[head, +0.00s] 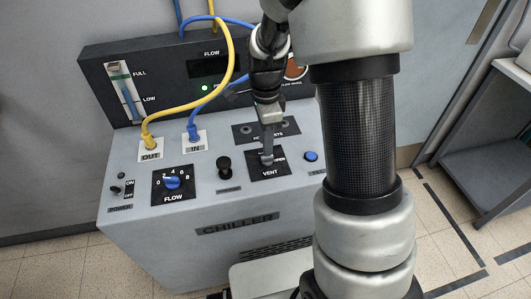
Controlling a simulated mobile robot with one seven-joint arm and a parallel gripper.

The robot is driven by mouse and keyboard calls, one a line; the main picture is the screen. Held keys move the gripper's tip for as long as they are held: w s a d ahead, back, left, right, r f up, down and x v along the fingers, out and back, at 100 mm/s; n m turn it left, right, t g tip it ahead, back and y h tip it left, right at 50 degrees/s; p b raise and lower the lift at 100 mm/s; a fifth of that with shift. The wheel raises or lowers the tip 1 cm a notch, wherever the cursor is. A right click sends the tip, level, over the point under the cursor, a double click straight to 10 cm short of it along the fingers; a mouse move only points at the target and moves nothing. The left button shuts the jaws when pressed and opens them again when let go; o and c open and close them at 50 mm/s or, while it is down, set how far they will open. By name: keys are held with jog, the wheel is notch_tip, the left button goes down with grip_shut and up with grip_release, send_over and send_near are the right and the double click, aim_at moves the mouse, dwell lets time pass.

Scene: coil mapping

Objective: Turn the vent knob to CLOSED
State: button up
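The chiller (150,215) is a grey cabinet with a sloped top panel. The vent knob (267,159) is a small grey knob on a black plate marked VENT (270,172), right of the middle of the panel. My gripper (267,148) points down from above, with its fingertips at the knob. It is seen edge-on, so I cannot tell whether it is closed on the knob or around it. The gripper covers part of the plate's lettering, and the knob's pointer direction is not clear.
A black knob (224,164) stands left of the vent plate and a blue button (311,156) right of it. The blue flow dial (172,182) is further left. A yellow hose (190,107) and a blue hose (212,106) rise from OUT and IN. My arm blocks the right side.

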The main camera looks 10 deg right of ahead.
aim_at(267, 159)
notch_tip(267, 159, down, 5)
jog(key=shift+r, duration=0.1)
dwell(0.3)
grip_shut()
